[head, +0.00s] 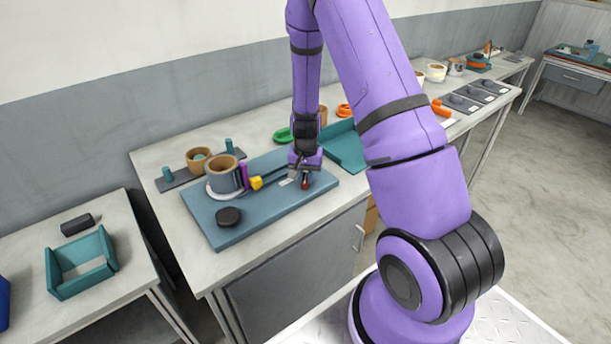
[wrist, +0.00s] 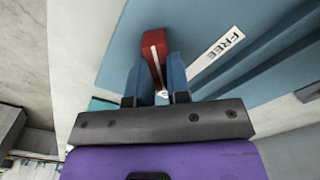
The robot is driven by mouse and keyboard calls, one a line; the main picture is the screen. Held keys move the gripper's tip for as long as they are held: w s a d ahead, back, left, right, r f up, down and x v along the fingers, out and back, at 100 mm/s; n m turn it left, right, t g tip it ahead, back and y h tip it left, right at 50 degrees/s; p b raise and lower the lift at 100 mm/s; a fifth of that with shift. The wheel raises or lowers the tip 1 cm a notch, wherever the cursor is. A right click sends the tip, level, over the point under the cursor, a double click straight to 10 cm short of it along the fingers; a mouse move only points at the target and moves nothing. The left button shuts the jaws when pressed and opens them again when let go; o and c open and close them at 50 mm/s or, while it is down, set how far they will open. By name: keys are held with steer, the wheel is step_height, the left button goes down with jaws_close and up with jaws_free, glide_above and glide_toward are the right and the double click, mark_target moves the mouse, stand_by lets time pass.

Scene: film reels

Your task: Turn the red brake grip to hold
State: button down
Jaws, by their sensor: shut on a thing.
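The red brake grip (wrist: 153,42) shows in the wrist view with a white line along its top, held between the two blue fingers of my gripper (wrist: 157,82). A label reading FREE (wrist: 216,53) lies to its right on the blue board. In the head view the red grip (head: 305,183) shows at the right end of the blue board (head: 290,208), just under my gripper (head: 303,170). No HOLD label can be read; my gripper and arm hide part of the area around the grip.
On the same board stand a grey cup-like part with a tan rim (head: 222,172), a yellow knob (head: 256,183) and a black disc (head: 229,216). A teal tray (head: 345,150) lies right of the board. A teal frame (head: 82,264) sits on the left table.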

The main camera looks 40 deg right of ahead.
mark_target(306, 177)
steer(key=c, duration=1.1)
jaws_free()
step_height(306, 177, up, 11)
steer(key=shift+f, duration=0.1)
